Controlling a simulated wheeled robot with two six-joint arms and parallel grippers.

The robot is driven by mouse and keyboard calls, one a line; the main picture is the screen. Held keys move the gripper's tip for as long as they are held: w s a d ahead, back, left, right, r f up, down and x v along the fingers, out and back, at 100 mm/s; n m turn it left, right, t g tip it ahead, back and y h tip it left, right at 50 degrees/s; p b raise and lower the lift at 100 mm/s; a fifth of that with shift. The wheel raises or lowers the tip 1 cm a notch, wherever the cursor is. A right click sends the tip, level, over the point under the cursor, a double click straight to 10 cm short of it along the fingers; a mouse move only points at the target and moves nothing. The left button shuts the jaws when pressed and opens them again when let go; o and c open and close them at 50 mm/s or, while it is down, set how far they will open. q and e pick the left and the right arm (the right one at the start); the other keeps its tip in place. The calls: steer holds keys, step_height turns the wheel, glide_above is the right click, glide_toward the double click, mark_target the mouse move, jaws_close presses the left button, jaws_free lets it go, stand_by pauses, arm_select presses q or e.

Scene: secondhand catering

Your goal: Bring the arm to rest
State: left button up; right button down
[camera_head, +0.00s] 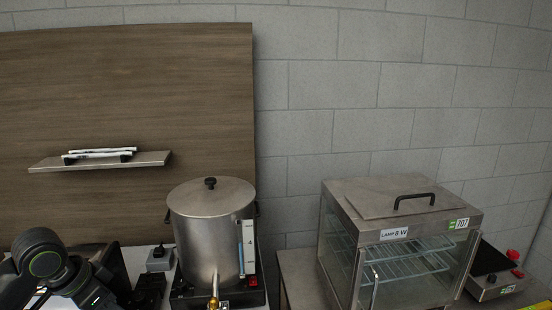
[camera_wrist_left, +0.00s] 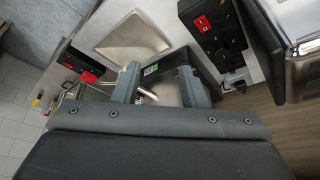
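My left arm (camera_head: 45,265) comes in at the lower left of the head view, bent, with its dark links low in the picture. Its fingertips cannot be made out there. In the left wrist view my left gripper (camera_wrist_left: 158,85) shows two grey fingers standing apart. I see nothing held between them, only steel and dark surfaces farther off. My right arm and right gripper are in neither view.
A lidded steel urn (camera_head: 211,235) with a brass tap stands right of my left arm. A glass-sided display warmer (camera_head: 400,245) stands on the right, beside a dark unit with red knobs (camera_head: 493,272). A wall shelf (camera_head: 100,161) holds white items. A black panel with a red switch (camera_wrist_left: 213,32) shows in the wrist view.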

arm_select(q)
steer(key=s+d+f+n, duration=0.15)
steer(key=s+f, duration=0.25)
steer(key=f, duration=0.4)
steer(key=s+d+f+n, duration=0.1)
steer(key=s+d+f, duration=0.2)
steer(key=s+f, duration=0.35)
steer(key=s+d+f+n+y, duration=0.1)
steer(key=s+f+n+y, duration=0.45)
steer(key=s, duration=0.75)
step_height(320, 180, down, 28)
steer(key=a+m+g+h+b, duration=0.1)
steer(key=a+g+h+b, duration=0.1)
steer(key=b, duration=0.1)
steer(key=s+d+f+b, duration=0.1)
steer(key=s+f+b, duration=0.1)
steer(key=s+f, duration=1.3)
step_height(320, 180, down, 3)
steer(key=shift+d+f+g, duration=0.1)
steer(key=shift+d+g, duration=0.3)
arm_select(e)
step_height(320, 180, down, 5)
